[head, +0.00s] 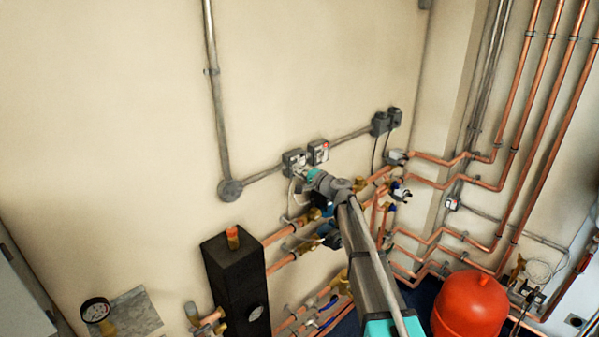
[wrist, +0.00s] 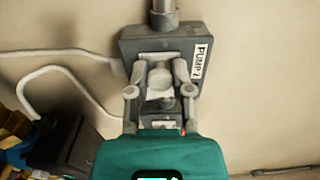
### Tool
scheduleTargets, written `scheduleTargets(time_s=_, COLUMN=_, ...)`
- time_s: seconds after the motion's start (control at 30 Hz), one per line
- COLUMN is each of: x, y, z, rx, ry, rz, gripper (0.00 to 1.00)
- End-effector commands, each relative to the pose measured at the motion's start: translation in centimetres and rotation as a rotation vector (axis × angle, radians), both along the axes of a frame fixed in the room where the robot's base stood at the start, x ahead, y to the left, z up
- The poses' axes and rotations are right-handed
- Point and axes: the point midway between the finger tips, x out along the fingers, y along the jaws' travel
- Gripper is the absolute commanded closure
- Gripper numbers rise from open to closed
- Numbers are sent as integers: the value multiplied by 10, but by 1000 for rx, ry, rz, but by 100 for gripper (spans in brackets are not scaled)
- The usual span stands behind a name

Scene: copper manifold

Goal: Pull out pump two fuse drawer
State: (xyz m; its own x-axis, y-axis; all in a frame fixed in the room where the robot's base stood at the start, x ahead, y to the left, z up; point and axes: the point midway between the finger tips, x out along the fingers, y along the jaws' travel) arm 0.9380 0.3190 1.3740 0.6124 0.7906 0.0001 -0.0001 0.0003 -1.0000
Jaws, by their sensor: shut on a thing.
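A grey fused box (wrist: 130,47) with a white "PUMP 2" label (wrist: 202,60) fills the upper middle of the wrist view. My gripper (wrist: 160,72) is in front of it, with one finger on each side of a pale grey fuse drawer (wrist: 160,82). The fingers are shut on the drawer's front piece. How far the drawer stands out of the box cannot be told. In the head view, my gripper (head: 305,174) reaches the left box (head: 292,158) of two on the wall and partly hides it.
A second box (head: 318,151) with a red mark sits close to the right. White cables (wrist: 60,75) hang beside the box. Copper pipes (head: 283,233) and brass valves run below and right. A black vessel (head: 235,280) and a red tank (head: 470,308) stand lower down.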

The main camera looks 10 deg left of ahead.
Motion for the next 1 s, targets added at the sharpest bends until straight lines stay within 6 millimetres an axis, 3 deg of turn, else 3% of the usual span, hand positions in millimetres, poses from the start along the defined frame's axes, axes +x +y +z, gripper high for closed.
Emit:
scheduleTargets(time_s=0.33, x=-20, y=-24, z=0, rx=-1, ry=0, rz=-1, gripper=100)
scheduleTargets(time_s=0.63, x=-21, y=-26, z=-1, rx=-3, ry=0, rz=0, gripper=100)
scheduleTargets(time_s=0.67, x=-21, y=-26, z=-1, rx=-3, ry=-1, rz=0, gripper=68)
scheduleTargets(time_s=0.8, x=-21, y=-26, z=-1, rx=-3, ry=0, rz=0, gripper=42)
scheduleTargets(time_s=0.87, x=-21, y=-26, z=-1, rx=-2, ry=-1, rz=0, gripper=35)
scheduleTargets(time_s=1.0, x=-20, y=-26, z=0, rx=-1, ry=0, rz=0, gripper=35)
